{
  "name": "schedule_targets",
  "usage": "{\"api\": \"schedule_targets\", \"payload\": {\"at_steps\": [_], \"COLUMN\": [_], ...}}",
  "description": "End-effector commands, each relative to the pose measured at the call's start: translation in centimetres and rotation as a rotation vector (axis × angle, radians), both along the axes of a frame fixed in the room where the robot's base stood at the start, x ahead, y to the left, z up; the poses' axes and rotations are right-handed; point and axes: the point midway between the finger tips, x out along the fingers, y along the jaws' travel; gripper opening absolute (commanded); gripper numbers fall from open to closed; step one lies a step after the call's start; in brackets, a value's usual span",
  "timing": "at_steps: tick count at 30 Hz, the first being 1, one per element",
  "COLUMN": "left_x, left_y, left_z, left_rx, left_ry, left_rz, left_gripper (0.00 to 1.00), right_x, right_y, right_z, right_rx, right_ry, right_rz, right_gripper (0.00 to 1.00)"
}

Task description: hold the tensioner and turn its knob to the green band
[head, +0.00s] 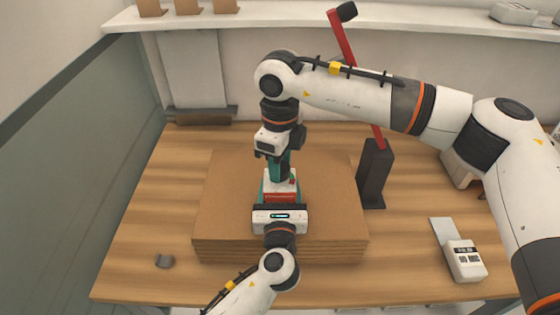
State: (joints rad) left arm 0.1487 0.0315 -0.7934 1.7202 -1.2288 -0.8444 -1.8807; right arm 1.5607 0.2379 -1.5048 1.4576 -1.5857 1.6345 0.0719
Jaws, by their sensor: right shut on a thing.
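The tensioner (280,187) stands on the cardboard stack in the middle of the table. It shows a red-and-white lower body and a teal upper part. My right gripper (280,158) comes down from above and is shut on its upper part. My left gripper (279,205) reaches in from the front, close against the lower body. Its fingers are hidden behind its own housing, so I cannot tell whether they are open or shut. The knob and the green band cannot be made out.
The cardboard stack (225,215) covers the middle of the wooden table (150,220). A dark stand (374,178) with a red lever (341,38) rises behind right. The left tabletop is mostly clear.

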Motion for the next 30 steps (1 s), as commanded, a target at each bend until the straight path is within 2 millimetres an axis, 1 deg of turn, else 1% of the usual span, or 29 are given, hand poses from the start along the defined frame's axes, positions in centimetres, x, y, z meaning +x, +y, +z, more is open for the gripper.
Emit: {"api": "schedule_targets", "payload": {"at_steps": [2,30], "left_x": [-0.1,-0.16], "left_y": [-0.24,-0.33], "left_z": [0.28,0.29], "left_rx": [0.001,0.002], "left_ry": [-0.006,-0.007], "left_rz": [-0.006,-0.008], "left_gripper": [0.15,0.15], "right_x": [0.17,0.34], "right_y": [0.01,-0.04], "right_z": [0.1,0.18], "right_rx": [0.003,0.005], "right_ry": [-0.006,-0.009], "right_rz": [-0.077,-0.969], "right_gripper": [0.16,0.16]}}
